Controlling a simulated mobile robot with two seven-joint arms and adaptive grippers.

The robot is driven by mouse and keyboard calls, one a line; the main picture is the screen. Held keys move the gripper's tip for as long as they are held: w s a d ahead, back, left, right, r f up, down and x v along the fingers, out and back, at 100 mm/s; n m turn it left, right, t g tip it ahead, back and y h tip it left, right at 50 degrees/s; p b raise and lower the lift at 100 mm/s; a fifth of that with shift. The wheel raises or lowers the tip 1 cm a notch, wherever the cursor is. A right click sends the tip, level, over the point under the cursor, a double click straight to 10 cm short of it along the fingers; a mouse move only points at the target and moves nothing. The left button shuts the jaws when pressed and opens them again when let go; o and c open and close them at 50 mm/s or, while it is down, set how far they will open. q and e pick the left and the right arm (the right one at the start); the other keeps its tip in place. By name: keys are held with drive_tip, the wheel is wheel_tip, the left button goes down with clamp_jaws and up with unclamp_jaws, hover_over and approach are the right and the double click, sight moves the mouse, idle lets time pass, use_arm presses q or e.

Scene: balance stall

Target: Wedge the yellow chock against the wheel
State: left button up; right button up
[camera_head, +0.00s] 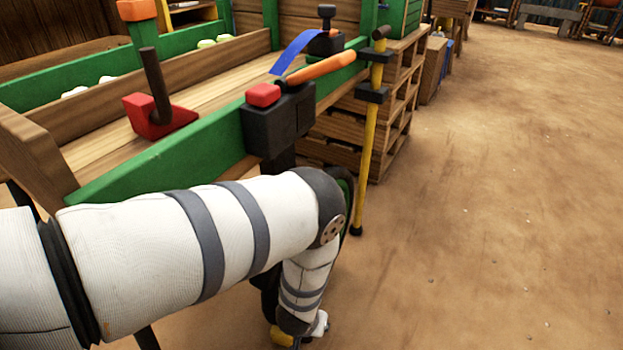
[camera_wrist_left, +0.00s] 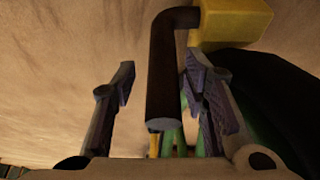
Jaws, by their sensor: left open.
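The yellow chock (camera_wrist_left: 232,22) lies on the dirt floor at the top of the left wrist view, with a bent dark brown handle (camera_wrist_left: 162,75). A little yellow shows low in the head view (camera_head: 281,338), beside my left gripper (camera_head: 308,330). In the left wrist view my left gripper (camera_wrist_left: 160,78) is open, one finger on each side of the handle; I see no grip on it. The dark wheel (camera_wrist_left: 258,88) is to the right, close to the chock; a gap or contact cannot be told. In the head view my arm hides most of the wheel (camera_head: 348,190).
A green and wooden cart (camera_head: 190,155) stands at the left, carrying a red block with a brown rod (camera_head: 160,115). A yellow pole (camera_head: 368,150) stands beside its corner. Wooden crates (camera_head: 392,105) are behind. The dirt floor (camera_head: 500,200) at the right is clear.

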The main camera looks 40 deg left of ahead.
use_arm(q)
drive_tip(key=shift+s, duration=0.1)
drive_tip(key=v, duration=1.2)
drive_tip(key=shift+d+f, duration=0.1)
